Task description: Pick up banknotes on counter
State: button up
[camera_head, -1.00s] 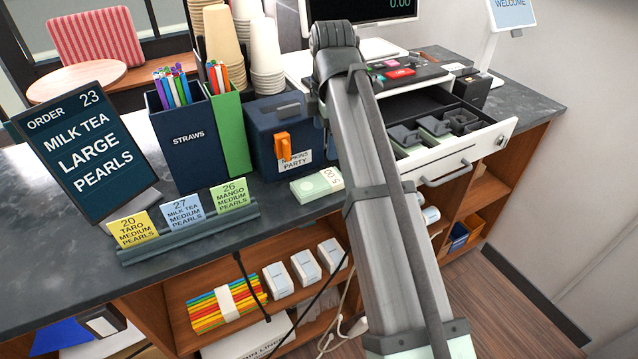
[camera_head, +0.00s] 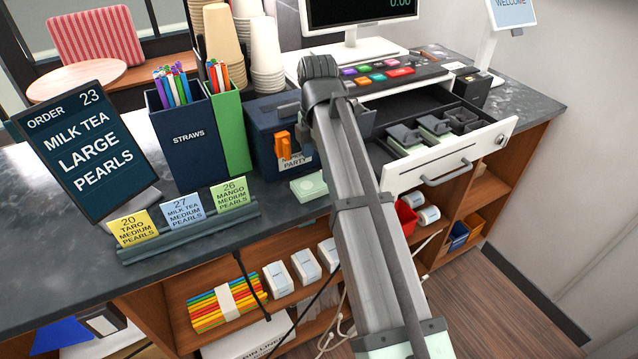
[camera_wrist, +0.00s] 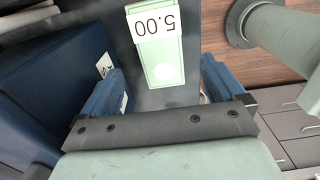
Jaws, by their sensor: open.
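The banknotes (camera_head: 309,187) lie as a pale green stack near the front edge of the dark counter, in front of the blue napkin box. My arm covers their right part in the head view. In the wrist view the banknotes (camera_wrist: 160,62) show a white "5.00" label and sit on the dark counter between my fingers. My gripper (camera_wrist: 160,80) is open, with one blue finger on each side of the stack and nothing held. Gaps show between the fingers and the notes; the height above the counter is hard to tell.
The blue napkin box (camera_head: 272,140) stands close behind the notes. An open cash drawer (camera_head: 440,150) juts out at the right. A card rail (camera_head: 190,235), the straw holder (camera_head: 185,145) and an order screen (camera_head: 85,155) stand to the left.

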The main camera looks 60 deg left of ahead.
aim_at(320, 180)
jog(key=shift+w+f, duration=0.2)
jog(key=shift+f, duration=1.25)
jog(key=shift+w+f, duration=0.15)
jog(key=shift+f, duration=1.25)
jog(key=c, duration=1.1)
jog(key=shift+r, duration=0.15)
jog(key=shift+c, duration=0.2)
